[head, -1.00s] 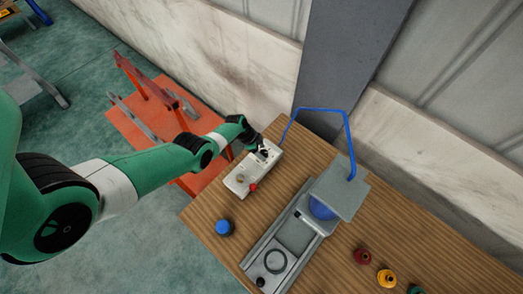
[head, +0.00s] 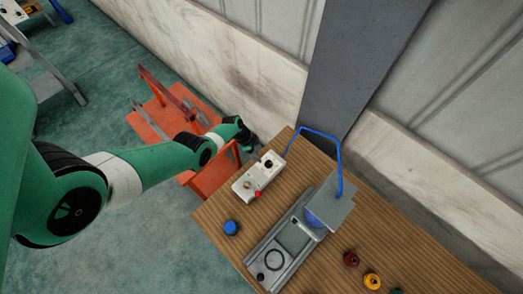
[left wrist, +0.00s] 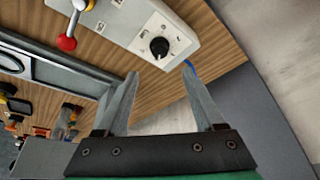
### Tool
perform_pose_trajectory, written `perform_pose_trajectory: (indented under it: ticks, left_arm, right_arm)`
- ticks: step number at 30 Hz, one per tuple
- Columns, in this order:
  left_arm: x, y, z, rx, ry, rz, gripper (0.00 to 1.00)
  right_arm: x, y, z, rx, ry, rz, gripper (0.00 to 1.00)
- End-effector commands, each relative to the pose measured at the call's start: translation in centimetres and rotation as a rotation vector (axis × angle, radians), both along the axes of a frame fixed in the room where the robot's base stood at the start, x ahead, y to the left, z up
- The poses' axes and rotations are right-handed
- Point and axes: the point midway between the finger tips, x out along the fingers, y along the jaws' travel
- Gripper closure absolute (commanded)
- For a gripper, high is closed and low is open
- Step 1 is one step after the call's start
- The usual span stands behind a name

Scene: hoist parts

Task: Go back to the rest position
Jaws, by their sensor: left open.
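My left gripper (head: 256,149) is at the far left edge of the wooden table, next to a white control box (head: 254,180). In the left wrist view its two grey fingers (left wrist: 160,72) are spread apart with nothing between them. The control box (left wrist: 128,18) has a black knob (left wrist: 159,47) just beyond the fingertips; the fingers look clear of it. A red-ball lever (left wrist: 66,43) is on the same box. My right gripper is not in view.
A grey machine (head: 280,250) with a blue pipe (head: 339,155) stands on the table (head: 215,210). A blue knob (head: 231,228) lies at the near left, and red (head: 351,259) and yellow (head: 372,281) parts at the right. An orange stand (head: 150,122) is beside my left arm; a wall rises behind.

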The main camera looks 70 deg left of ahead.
Motion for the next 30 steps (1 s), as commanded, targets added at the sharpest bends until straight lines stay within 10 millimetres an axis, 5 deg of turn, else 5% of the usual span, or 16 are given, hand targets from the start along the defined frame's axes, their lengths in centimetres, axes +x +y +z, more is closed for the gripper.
perform_pose_trajectory:
  ticks: [23, 26, 30]
  left_arm:
    - [0.5, -0.9, 0.5, 0.001, -0.001, -0.029, 0.3]
    - [3.8, -3.5, 1.4, 0.016, -0.017, -0.126, 0.3]
    - [12.8, -5.8, 7.3, 0.148, -0.16, -0.287, 0.3]
  right_arm:
    - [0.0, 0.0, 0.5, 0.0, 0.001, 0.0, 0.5]
    - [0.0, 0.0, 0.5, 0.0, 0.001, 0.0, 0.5]
    - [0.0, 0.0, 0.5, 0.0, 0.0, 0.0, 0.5]
